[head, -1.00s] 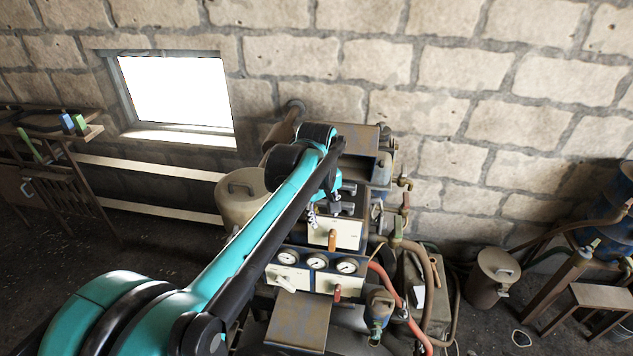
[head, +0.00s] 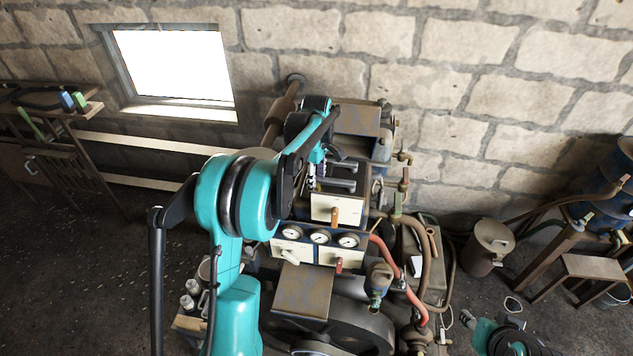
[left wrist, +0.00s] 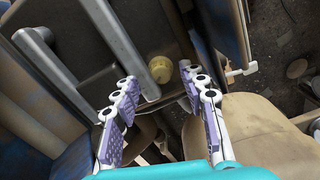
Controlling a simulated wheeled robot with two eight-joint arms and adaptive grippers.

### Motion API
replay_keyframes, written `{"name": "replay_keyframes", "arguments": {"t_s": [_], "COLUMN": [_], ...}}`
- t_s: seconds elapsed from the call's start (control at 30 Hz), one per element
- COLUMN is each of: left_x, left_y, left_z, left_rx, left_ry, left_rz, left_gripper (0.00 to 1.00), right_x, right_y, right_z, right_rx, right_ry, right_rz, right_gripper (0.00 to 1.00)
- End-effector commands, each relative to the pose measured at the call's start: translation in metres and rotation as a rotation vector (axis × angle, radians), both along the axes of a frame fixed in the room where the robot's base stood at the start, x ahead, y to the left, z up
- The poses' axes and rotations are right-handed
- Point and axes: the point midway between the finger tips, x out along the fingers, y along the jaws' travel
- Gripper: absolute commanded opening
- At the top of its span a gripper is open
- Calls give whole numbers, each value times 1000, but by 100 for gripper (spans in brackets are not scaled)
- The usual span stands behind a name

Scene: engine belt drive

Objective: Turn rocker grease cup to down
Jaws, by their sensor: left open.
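A small round yellowish cup (left wrist: 160,69), which looks like the rocker grease cup, sits on the dark engine top beside a grey rod in the left wrist view. I cannot make out which way it is turned. My left gripper (left wrist: 159,78) is open and empty, with its purple-padded fingers apart on either side of the cup in that picture. I cannot tell how far the cup is from the fingertips. In the head view my left gripper (head: 313,178) is partly hidden by my arm, over the engine top. The cup is hidden there.
A panel with gauges (head: 319,236) and an orange-handled lever (head: 334,216) is in front of the engine top. Grey rods (left wrist: 120,45) run close to the fingers. Red hoses (head: 392,267) lie right of the panel. A lidded can (head: 490,247) stands on the floor at right.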

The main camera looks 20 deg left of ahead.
Motion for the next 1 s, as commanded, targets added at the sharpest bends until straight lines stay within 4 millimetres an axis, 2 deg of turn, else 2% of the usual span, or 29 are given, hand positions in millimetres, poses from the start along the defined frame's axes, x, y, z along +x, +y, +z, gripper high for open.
{"name": "replay_keyframes", "arguments": {"t_s": [0.13, 0.4, 0.57, 1.0], "left_x": [0, 0, 0, 0], "left_y": [0, 0, 0, 0], "left_z": [-10, -12, -12, -12], "left_rx": [0, 0, 0, 0], "left_ry": [0, 0, 0, -1], "left_rz": [-1, -1, -1, -51], "left_gripper": [42, 42, 0, 0], "right_x": [0, 0, 0, 0], "right_y": [0, 0, 0, 0], "right_z": [1, 1, 1, -3], "right_rx": [0, 0, 0, 0], "right_ry": [0, 0, 0, 0], "right_rz": [0, 0, 0, 0], "right_gripper": [40, 40, 40, 40]}}
